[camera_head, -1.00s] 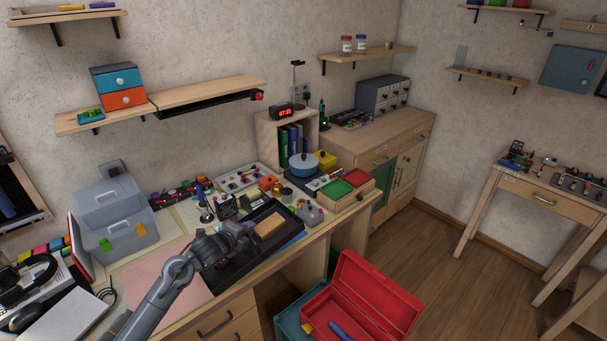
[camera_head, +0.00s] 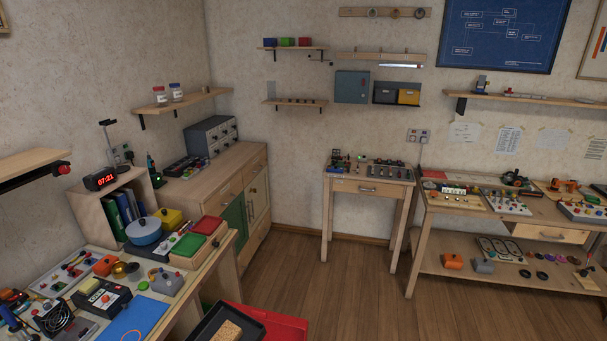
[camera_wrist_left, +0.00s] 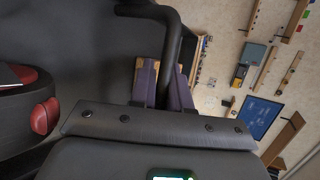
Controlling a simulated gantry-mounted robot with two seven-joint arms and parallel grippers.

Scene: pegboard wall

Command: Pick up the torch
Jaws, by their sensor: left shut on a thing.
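I cannot pick out a torch with certainty in either view. The left gripper is outside the head view. My right gripper is in neither view.
A red toolbox (camera_head: 275,322) lies behind the tray. The left workbench (camera_head: 190,293) is crowded with small devices and a blue pot (camera_head: 144,231). A small table (camera_head: 368,187) and a long bench (camera_head: 430,222) stand along the far wall. The wooden floor (camera_head: 330,275) between is clear.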

